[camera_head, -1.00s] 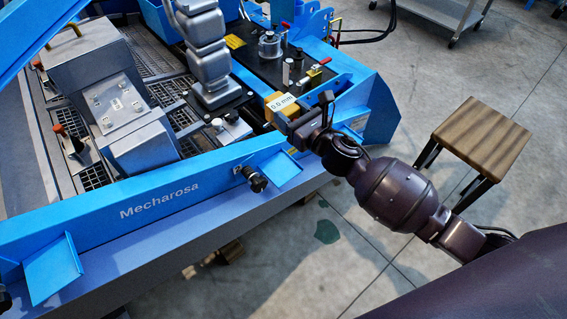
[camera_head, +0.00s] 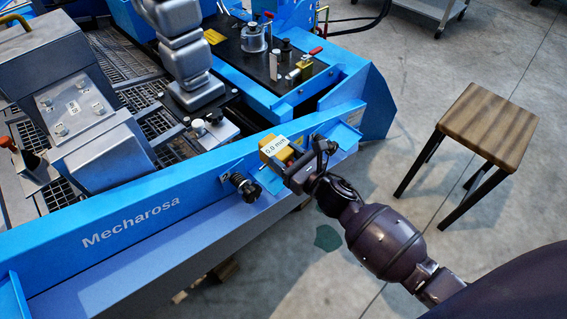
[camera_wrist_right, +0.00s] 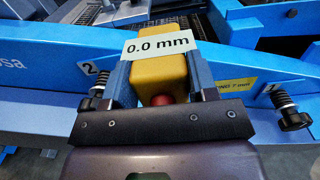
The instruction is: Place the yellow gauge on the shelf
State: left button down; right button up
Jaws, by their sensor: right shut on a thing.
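The yellow gauge (camera_head: 274,149), with a white label reading "0.0 mm", is held in my right gripper (camera_head: 289,163) just over the blue beam's outer side. In the right wrist view the gauge (camera_wrist_right: 158,78) sits between the two fingers of the gripper (camera_wrist_right: 160,85), with a red round part on its near end. A small blue shelf (camera_head: 268,181) juts from the beam below the gauge, partly hidden by the gripper. A second blue ledge (camera_head: 346,136) shows to the right. I cannot tell whether the gauge touches anything below. My left gripper is out of view.
A black spring plunger (camera_head: 243,187) sits left of the shelf. Another plunger (camera_wrist_right: 288,112) shows in the wrist view near label "1". The blue "Mecharosa" beam (camera_head: 80,240) runs along the machine. A wooden stool (camera_head: 486,125) stands right on open floor.

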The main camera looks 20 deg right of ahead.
notch_tip(320, 180, down, 3)
jog(key=shift+b, duration=0.35)
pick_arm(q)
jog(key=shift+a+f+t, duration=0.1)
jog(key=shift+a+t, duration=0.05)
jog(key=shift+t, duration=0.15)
pick_arm(e)
jog(key=shift+r, duration=0.1)
jog(key=shift+f, duration=0.3)
jog(key=o, duration=1.1)
jog(key=shift+r, duration=0.1)
